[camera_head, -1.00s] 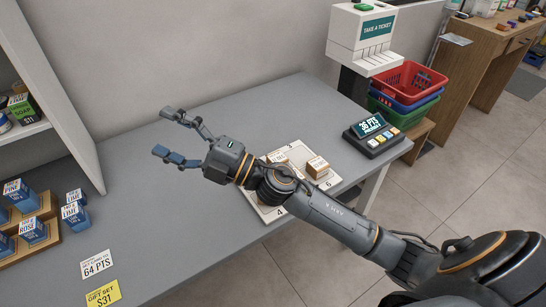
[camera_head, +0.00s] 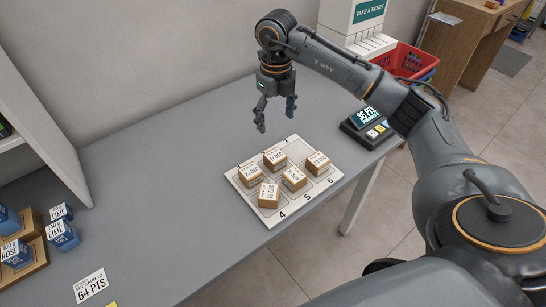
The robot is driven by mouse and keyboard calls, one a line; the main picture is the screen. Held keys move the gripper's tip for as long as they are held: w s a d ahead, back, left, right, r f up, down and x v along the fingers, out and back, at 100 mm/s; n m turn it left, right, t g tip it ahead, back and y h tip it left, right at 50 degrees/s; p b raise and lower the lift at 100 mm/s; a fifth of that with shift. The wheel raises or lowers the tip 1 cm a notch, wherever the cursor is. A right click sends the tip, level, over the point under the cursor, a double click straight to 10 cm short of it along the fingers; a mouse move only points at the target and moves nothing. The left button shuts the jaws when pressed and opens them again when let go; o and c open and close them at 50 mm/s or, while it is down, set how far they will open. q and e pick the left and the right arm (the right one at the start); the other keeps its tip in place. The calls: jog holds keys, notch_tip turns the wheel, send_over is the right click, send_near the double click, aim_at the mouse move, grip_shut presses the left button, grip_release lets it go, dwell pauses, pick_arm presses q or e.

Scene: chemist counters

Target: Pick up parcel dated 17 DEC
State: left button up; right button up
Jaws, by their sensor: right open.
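Several small brown parcels with white date labels sit on a white numbered tray (camera_head: 306,201) on the grey counter. They are a back parcel (camera_head: 275,160), a left parcel (camera_head: 250,176), a front parcel (camera_head: 269,196), a middle parcel (camera_head: 294,180) and a right parcel (camera_head: 318,164). The label print is too small to tell surely which one reads 17 DEC. My right gripper (camera_head: 276,119) is open and empty, pointing down above the counter near the tray's back edge, apart from the parcels. My left gripper is not in view.
A payment terminal (camera_head: 368,127) stands right of the tray. The ticket machine (camera_head: 352,22) and a red basket (camera_head: 405,62) are behind it. Blue boxes (camera_head: 63,235) on a wooden stand and a 64 PTS card (camera_head: 91,286) are at the left.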

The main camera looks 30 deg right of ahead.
jog(key=p, duration=0.1)
send_over(275, 155)
jog(key=f, duration=0.8)
jog(key=shift+w+d, duration=0.25)
jog(key=shift+w, duration=0.05)
jog(key=shift+s+a+f+p, duration=0.2)
jog(key=shift+f+p, duration=0.15)
jog(key=shift+f, duration=0.25)
notch_tip(275, 155, down, 4)
jog(key=shift+s+r+p, duration=0.15)
jog(key=shift+r+p, duration=0.1)
jog(key=shift+p, duration=0.3)
jog(key=shift+f, duration=0.4)
jog(key=c, duration=1.2)
jog(key=shift+c, duration=0.4)
jog(key=shift+r, duration=0.15)
